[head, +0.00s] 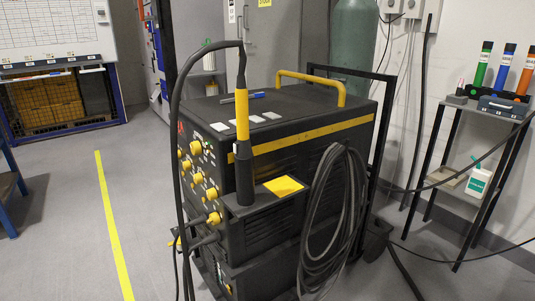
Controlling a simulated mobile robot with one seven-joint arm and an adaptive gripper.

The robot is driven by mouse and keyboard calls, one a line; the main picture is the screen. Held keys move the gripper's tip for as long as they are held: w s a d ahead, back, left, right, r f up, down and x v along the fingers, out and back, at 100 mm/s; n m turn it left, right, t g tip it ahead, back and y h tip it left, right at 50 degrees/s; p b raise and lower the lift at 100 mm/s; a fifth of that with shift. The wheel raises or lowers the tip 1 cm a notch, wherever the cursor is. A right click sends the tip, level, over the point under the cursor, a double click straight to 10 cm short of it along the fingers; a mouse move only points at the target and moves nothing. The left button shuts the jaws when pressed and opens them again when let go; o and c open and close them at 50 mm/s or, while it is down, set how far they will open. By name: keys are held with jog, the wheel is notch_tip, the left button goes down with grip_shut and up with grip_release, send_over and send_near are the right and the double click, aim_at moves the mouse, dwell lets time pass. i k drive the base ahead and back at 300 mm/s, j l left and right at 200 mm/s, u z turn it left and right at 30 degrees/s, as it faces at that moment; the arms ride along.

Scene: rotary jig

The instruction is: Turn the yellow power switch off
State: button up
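A black welding machine (310,133) with a yellow stripe stands in the middle of the head view. Its front panel faces left and is seen at a steep angle. Several yellow knobs sit on this panel, among them an upper knob (196,148), a middle knob (197,178) and a lower knob (212,193). I cannot tell which of the yellow parts is the power switch, or its position. A torch with a yellow grip (242,114) stands upright at the machine's near corner. Its cable hangs in front of part of the panel. My gripper is not in view.
A coiled black cable (333,220) hangs on the machine's near side. A shelf rack (452,165) with bottles stands at the right, with loose cables before it. The grey floor (62,225) left of the machine is mostly clear, with a yellow line (113,225).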

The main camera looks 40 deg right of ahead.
aim_at(215, 219)
jog(key=i+j, duration=0.2)
jog(key=j, duration=0.15)
jog(key=i+j+z, duration=0.1)
jog(key=i+j, duration=0.15)
jog(key=j, duration=0.15)
jog(key=i+j, duration=0.2)
jog(key=j, duration=0.15)
